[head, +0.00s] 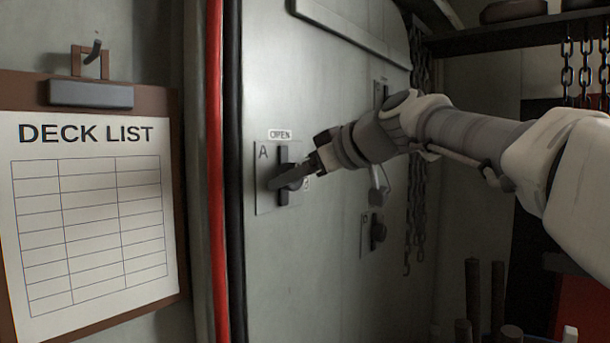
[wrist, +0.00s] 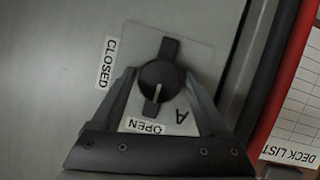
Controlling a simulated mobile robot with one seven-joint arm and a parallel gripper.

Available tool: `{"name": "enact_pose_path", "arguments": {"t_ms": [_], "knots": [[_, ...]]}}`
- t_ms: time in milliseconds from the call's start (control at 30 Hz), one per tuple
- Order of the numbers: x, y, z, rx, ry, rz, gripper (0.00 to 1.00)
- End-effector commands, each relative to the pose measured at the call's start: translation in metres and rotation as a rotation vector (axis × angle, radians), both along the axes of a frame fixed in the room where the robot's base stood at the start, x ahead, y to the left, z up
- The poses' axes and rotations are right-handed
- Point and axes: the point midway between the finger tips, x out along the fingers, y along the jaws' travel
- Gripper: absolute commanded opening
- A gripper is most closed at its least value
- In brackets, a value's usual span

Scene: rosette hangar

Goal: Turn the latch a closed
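Latch a is a dark round knob with a bar handle (wrist: 169,49) on a pale plate marked A (wrist: 190,50). In the head view the latch (head: 284,154) is on the grey door, its bar about upright. Its white pointer line is toward the OPEN label (wrist: 145,126). The CLOSED label (wrist: 106,62) is to one side, and mostly hidden behind my gripper in the head view. My gripper (head: 281,181) is at the latch. In the wrist view its fingers (wrist: 161,78) are spread on either side of the knob, with gaps; I cannot tell any contact.
Other latches (head: 376,234) are on the door behind and below my arm. Red and black pipes (head: 215,130) run upright left of the plate. A deck list clipboard (head: 90,225) hangs at left. Chains (head: 568,77) hang at right.

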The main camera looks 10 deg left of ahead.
Motion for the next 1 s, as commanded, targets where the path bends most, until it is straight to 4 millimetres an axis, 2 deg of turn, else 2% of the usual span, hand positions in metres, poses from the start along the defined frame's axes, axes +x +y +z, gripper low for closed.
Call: {"name": "enact_pose_path", "arguments": {"t_ms": [33,367,667,1000], "knots": [[0.0,-0.0002,0.0002,0.0,0.0,0.0,0.67],[-0.0002,-0.0002,0.0003,0.0,0.0,0.0,0.08],[0.0,-0.0001,0.0004,0.02,0.034,0.001,0.08],[0.0012,-0.0005,0.0007,0.134,0.226,0.002,0.08]]}}
